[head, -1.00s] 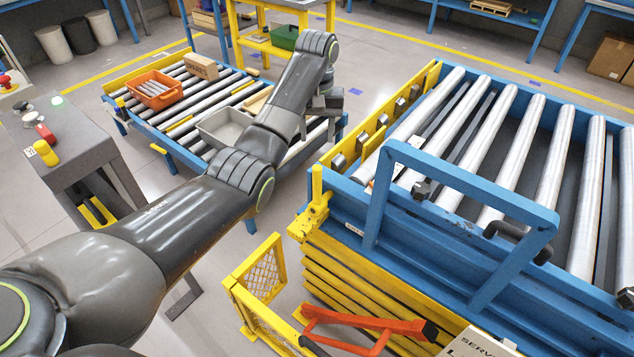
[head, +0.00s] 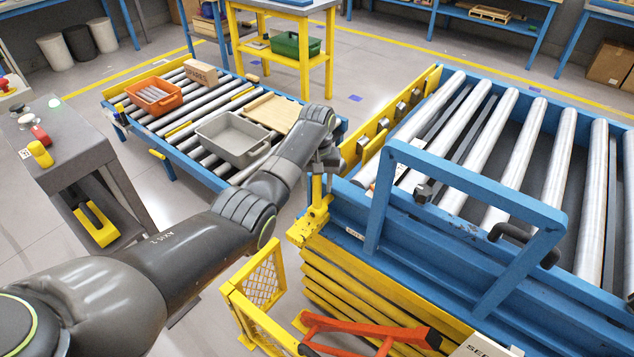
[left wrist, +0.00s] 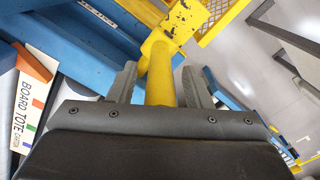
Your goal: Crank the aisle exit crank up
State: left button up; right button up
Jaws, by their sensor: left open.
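A yellow upright crank handle (head: 316,190) stands on a yellow bracket (head: 308,228) at the near left corner of the blue roller conveyor. My left gripper (head: 325,172) is at the top of this handle in the head view. In the left wrist view the left gripper (left wrist: 162,82) is open, with one finger on each side of the yellow handle (left wrist: 160,62). I cannot tell whether either finger touches it. The handle's lower end meets the chipped yellow bracket (left wrist: 180,22). My right gripper is not in view.
The blue roller conveyor (head: 400,275) with its raised blue frame fills the right. A low yellow mesh guard (head: 262,285) and an orange-red handle (head: 365,328) are below the bracket. A second conveyor with a grey tray (head: 233,138) stands at left. A grey button console (head: 65,140) is farther left.

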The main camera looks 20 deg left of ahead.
pick_arm(q)
jog(key=shift+f, duration=0.1)
grip_shut()
dwell(0.3)
jog(key=shift+s+d+r+y+p, duration=0.1)
jog(key=shift+s+d+y+p, duration=0.2)
jog(key=shift+p, duration=0.35)
jog(key=shift+s+d+r+y+p, duration=0.1)
jog(key=shift+d+y+p, duration=0.25)
jog(key=shift+p, duration=0.25)
jog(key=shift+s+d+f+t+y+p, duration=0.2)
jog(key=shift+d+f+t+y+p, duration=0.15)
jog(key=shift+d+y, duration=0.3)
jog(key=shift+s+d+f+t+y+p, duration=0.2)
jog(key=shift+d+t+y+p, duration=0.25)
jog(key=shift+d+y, duration=0.15)
grip_release()
